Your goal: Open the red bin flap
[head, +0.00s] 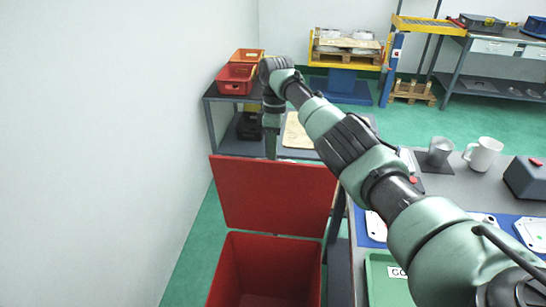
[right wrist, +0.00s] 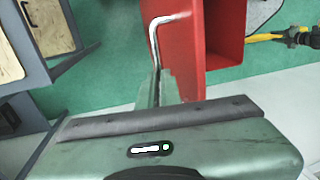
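The red bin (head: 264,268) stands at the lower middle of the head view, its top open and its inside visible. Its red flap (head: 272,195) is raised at the bin's far edge and also shows in the right wrist view (right wrist: 222,45). A bent silver handle (right wrist: 154,38) sits on the flap. My right arm reaches over from the lower right, and my right gripper (head: 271,145) is at the flap's top edge, partly hidden behind it. In the right wrist view its fingers (right wrist: 157,90) are close together around the handle's lower end. My left gripper is not in view.
A white wall is close on the left. A grey shelf (head: 228,145) with red and orange bins (head: 236,79) stands behind the flap.

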